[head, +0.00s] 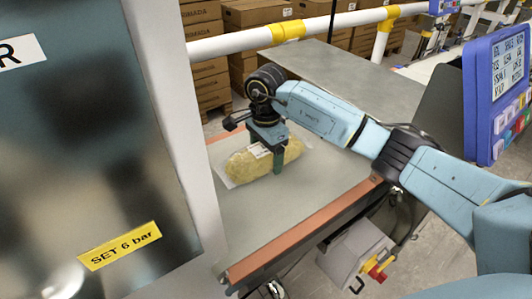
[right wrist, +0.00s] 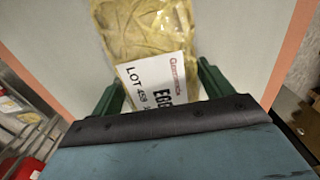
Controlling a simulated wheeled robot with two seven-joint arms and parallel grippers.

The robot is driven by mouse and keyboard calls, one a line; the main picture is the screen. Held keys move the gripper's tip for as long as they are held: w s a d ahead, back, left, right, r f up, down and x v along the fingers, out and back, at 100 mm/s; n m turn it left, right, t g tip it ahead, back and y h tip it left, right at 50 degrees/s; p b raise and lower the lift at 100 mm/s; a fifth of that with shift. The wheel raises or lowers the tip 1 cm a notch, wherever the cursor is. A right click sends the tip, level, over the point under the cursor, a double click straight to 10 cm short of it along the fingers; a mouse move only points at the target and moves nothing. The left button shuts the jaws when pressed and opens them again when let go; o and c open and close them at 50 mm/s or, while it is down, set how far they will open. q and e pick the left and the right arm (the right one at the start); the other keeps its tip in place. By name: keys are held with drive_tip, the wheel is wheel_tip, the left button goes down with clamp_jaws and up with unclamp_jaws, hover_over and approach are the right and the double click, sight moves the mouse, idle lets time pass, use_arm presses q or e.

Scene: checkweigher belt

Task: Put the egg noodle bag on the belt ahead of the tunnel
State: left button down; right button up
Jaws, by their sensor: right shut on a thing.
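The egg noodle bag (head: 243,165) is a clear bag of yellow noodles with a white label, on or just above the grey belt (head: 270,207). I cannot tell whether it touches the belt. My right gripper (head: 270,160) reaches down over the bag from above, with one green finger on its near side. In the right wrist view the bag (right wrist: 143,32) lies between the two green fingers (right wrist: 160,88), its label reading "EGG" and "LOT" close to the palm. The right gripper is shut on the bag. My left gripper is not in view.
A large metal cabinet (head: 95,150) marked "SET 6 bar" stands close at the left and hides part of the belt. Orange strips (head: 300,232) edge the belt. A white-yellow rail (head: 320,24), stacked cartons (head: 205,60) and a blue control panel (head: 496,95) stand around it.

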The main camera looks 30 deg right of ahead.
drive_tip(key=o, duration=1.2)
drive_tip(key=shift+f, duration=0.1)
drive_tip(key=shift+c, duration=0.2)
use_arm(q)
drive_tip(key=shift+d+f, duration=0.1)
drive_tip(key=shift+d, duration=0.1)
use_arm(e)
drive_tip(key=o, duration=0.3)
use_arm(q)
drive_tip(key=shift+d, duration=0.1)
use_arm(e)
drive_tip(key=shift+r, duration=0.25)
wheel_tip(320, 180, up, 11)
drive_tip(key=shift+f+p, duration=0.15)
drive_tip(key=shift+p, duration=0.55)
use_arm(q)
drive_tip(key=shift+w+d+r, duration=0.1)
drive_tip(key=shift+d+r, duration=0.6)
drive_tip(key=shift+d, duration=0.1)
use_arm(e)
drive_tip(key=shift+r, duration=0.6)
